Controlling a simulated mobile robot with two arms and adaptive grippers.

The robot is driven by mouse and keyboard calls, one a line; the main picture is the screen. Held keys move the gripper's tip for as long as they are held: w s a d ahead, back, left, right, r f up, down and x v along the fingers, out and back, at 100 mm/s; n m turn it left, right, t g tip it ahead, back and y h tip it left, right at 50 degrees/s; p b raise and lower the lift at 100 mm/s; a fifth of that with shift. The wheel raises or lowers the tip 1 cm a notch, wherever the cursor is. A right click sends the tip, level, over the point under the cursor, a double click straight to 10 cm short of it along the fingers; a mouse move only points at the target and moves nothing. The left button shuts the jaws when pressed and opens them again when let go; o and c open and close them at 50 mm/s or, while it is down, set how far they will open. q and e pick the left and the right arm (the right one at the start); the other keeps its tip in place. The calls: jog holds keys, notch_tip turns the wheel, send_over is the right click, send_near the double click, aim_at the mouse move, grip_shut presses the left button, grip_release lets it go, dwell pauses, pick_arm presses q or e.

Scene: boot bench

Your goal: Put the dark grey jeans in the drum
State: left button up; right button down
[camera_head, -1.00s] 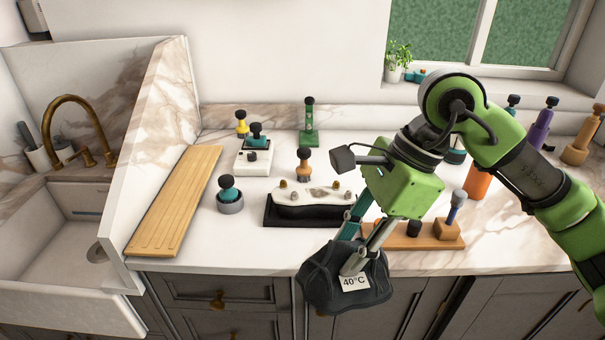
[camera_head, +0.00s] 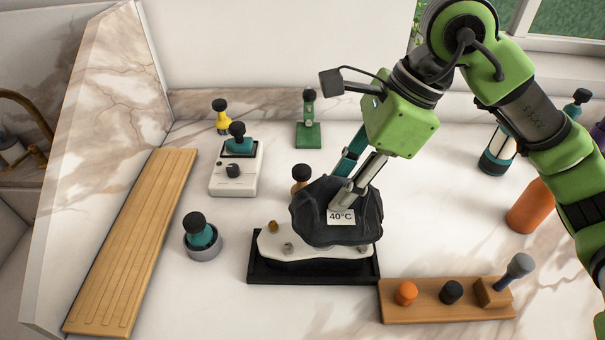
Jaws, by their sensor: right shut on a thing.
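The dark grey jeans (camera_head: 318,222) are a bunched bundle with a white "40°C" label. My right gripper (camera_head: 345,199) is shut on the bundle from above. The bundle is over the black tray (camera_head: 312,277) and hides the back and right of the white piece (camera_head: 275,242) in it. I cannot tell whether it touches that piece. I cannot make out a drum in this view. My left gripper is not in view.
A wooden board (camera_head: 132,240) lies at left. A grey cup (camera_head: 203,250) with a teal tool and a white box (camera_head: 235,178) stand near it. A wooden block (camera_head: 440,312) with several pegs lies front right. An orange cylinder (camera_head: 530,207) stands at right.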

jog(key=shift+w+r, duration=0.15)
jog(key=shift+w, duration=0.05)
jog(key=shift+w+d+f+p, duration=0.3)
jog(key=shift+w+d+p, duration=0.3)
jog(key=shift+w+p, duration=0.2)
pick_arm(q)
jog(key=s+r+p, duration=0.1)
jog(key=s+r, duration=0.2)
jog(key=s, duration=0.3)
pick_arm(e)
jog(key=w+d+f+p, duration=0.1)
jog(key=w+f, duration=0.2)
jog(key=w+d+f+p, duration=0.2)
jog(key=w+f, duration=0.1)
jog(key=f, duration=0.1)
jog(key=w+d+f+p, duration=0.1)
jog(key=w+f+p, duration=0.1)
jog(key=w+f, duration=0.2)
jog(key=shift+d+f, duration=0.15)
jog(key=shift+f, duration=0.3)
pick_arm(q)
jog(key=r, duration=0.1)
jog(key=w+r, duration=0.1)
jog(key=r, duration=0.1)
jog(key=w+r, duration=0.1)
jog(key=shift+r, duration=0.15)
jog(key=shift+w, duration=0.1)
pick_arm(e)
jog(key=shift+f, duration=0.1)
